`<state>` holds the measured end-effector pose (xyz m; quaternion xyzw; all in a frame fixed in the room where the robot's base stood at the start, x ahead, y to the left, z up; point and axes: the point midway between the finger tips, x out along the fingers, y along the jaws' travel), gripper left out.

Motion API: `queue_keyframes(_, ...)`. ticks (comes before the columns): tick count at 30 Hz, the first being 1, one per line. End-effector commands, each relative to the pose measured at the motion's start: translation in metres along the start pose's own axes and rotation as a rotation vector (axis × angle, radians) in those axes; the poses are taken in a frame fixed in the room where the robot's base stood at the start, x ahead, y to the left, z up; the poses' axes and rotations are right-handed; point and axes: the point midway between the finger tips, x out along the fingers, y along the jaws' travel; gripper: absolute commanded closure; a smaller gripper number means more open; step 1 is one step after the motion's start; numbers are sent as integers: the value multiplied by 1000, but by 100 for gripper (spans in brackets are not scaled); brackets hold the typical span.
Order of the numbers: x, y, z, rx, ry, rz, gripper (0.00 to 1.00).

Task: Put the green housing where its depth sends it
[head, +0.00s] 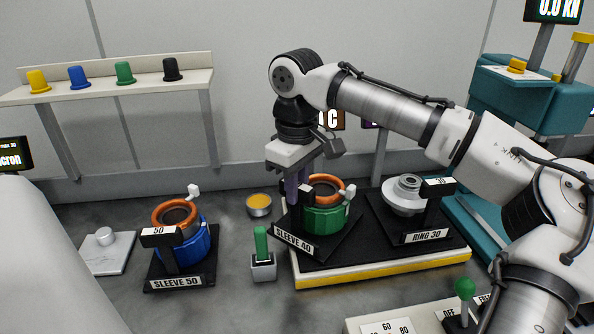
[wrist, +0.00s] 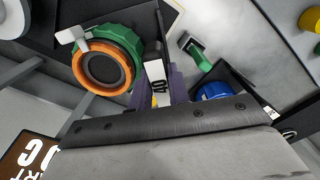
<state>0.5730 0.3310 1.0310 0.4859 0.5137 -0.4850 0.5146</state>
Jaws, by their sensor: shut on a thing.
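The green housing (head: 326,218) has an orange ring (head: 325,187) inside and a white tab. It sits in a black cradle marked SLEEVE 40 (head: 294,240), turned slightly, on a yellow-edged platform (head: 385,266). The housing also shows in the wrist view (wrist: 133,46), left of my fingers. My gripper (head: 298,192) points down at the cradle's near left side. Its purple fingers (wrist: 162,88) appear shut around the cradle's upright post marked 40 (wrist: 158,84). The fingers partly hide the post in the head view. I cannot tell whether the cradle is lifted.
A blue housing (head: 182,245) stands left in a SLEEVE 50 cradle. A RING 30 cradle (head: 418,237) holds a grey part to the right. A green-handled piece in a grey block (head: 263,266) and an orange-topped tin (head: 259,205) stand close by. A teal machine (head: 530,100) is behind right.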

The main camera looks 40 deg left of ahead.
Motion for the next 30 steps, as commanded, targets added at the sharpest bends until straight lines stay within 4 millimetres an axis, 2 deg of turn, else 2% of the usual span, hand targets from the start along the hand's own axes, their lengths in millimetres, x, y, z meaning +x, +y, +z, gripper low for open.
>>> queue_keyframes(12,2,0,0,0,4,3,100)
queue_keyframes(13,4,0,0,1,1,1,78)
queue_keyframes(17,4,0,0,1,1,1,61)
queue_keyframes(26,3,0,0,1,1,1,60)
queue_keyframes(30,-7,0,-1,1,3,1,60)
